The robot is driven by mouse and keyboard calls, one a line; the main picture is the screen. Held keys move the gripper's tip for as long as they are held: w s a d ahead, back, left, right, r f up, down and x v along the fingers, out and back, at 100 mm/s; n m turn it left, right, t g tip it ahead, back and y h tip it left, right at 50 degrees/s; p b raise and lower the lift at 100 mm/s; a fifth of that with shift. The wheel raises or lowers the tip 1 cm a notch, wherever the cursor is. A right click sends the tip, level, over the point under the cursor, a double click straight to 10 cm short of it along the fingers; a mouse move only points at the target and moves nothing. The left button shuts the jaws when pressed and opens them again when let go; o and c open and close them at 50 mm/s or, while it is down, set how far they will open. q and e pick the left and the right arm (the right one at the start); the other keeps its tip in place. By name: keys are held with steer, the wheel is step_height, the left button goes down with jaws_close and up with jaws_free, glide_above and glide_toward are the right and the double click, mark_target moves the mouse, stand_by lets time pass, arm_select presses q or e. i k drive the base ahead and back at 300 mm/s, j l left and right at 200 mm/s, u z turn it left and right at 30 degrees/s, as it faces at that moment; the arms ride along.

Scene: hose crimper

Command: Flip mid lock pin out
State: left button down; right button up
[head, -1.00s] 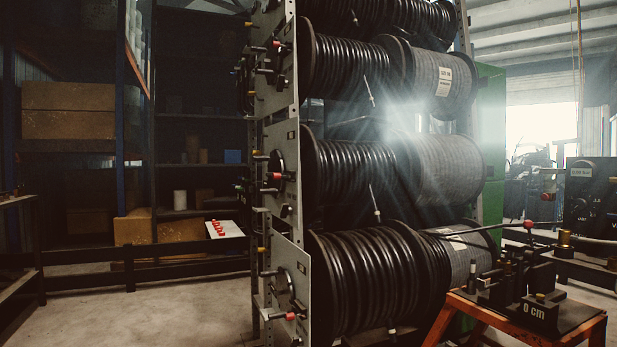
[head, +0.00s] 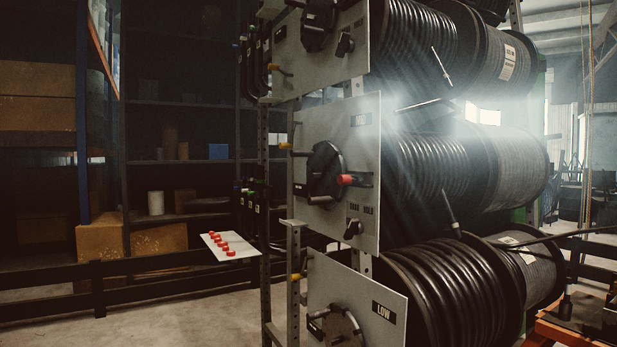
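The middle panel (head: 365,125) of the hose rack is a grey plate with a small dark label at its top, too small to read surely. It carries a round black hub (head: 324,168) with a crank ending in a red knob (head: 345,180). A yellow-tipped pin (head: 286,146) sticks out at the panel's left edge, level with the upper part of the hub; it may be the mid lock pin. Below the hub are a small label and a black switch (head: 353,229). Neither of my grippers is in view.
The low panel (head: 385,330) and a top panel (head: 350,60) have similar hubs and yellow-tipped pins. Large black hose reels (head: 440,285) fill the right. A white board with red knobs (head: 230,246) is left of the rack. A dark rail (head: 150,285) runs behind open floor.

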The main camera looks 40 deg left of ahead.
mark_target(344, 179)
steer(key=j, duration=1)
steer(key=i+j, duration=0.15)
steer(key=j, duration=0.8)
